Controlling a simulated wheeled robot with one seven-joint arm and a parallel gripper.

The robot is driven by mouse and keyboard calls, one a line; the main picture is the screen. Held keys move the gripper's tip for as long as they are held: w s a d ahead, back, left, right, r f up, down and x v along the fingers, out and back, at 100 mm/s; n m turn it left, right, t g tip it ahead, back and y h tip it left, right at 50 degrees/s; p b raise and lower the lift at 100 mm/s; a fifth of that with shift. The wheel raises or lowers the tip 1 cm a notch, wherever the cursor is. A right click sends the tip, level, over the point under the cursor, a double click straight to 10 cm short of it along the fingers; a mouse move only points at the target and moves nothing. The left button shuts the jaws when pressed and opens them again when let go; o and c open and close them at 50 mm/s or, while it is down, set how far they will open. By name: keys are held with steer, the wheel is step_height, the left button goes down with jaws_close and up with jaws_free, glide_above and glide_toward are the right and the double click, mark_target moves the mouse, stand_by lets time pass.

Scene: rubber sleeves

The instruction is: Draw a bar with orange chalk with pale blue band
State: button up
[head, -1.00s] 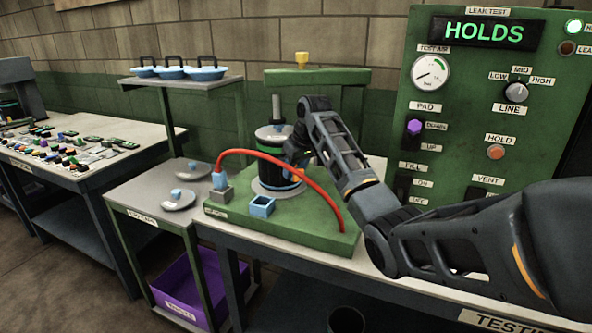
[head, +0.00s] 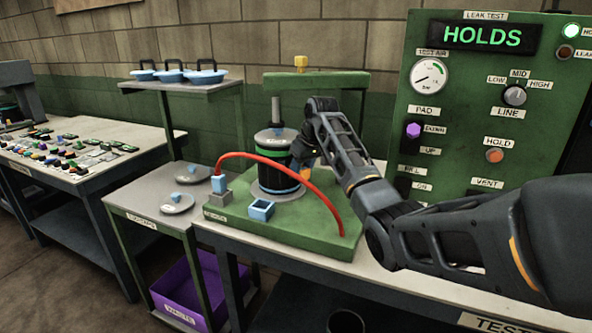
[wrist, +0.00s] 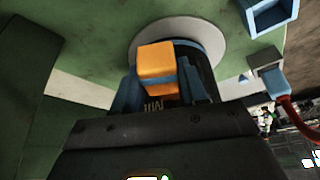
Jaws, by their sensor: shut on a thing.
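The orange chalk with a pale blue band (wrist: 157,66) is between the blue fingertips of my gripper (wrist: 160,92) in the wrist view. In the head view my gripper (head: 303,152) is at the right side of the dark sleeve, and a bit of orange chalk (head: 309,163) shows there. The dark sleeve (head: 278,178) stands upright on a round grey base, under the press pad. It has a blue band near its bottom. In the wrist view the sleeve is mostly hidden behind the chalk and fingers. I cannot tell whether the chalk touches it, and no bar is visible.
The green test stand (head: 300,232) carries a red hose (head: 312,180) arching in front of the sleeve and a small blue open holder (head: 261,209). The control panel (head: 455,130) at right reads HOLDS. A side cart (head: 150,205) and a purple bin (head: 180,290) are at left.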

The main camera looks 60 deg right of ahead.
steer(key=shift+s+d, duration=0.2)
steer(key=shift+d, duration=0.15)
steer(key=shift+w+r, duration=0.1)
steer(key=a, duration=0.1)
steer(key=w+a, duration=0.2)
steer(key=shift+a, duration=0.3)
steer(key=shift+s, duration=0.1)
steer(key=shift+s+a, duration=0.4)
steer(key=shift+s, duration=0.5)
steer(key=shift+s+a, duration=0.45)
steer(key=shift+s, duration=0.45)
steer(key=shift+s+a, duration=0.4)
steer(key=shift+s, duration=0.5)
steer(key=shift+s, duration=0.1)
steer(key=shift+s+a, duration=0.3)
steer(key=shift+s, duration=0.35)
steer(key=shift+s+a, duration=0.3)
steer(key=shift+s, duration=0.3)
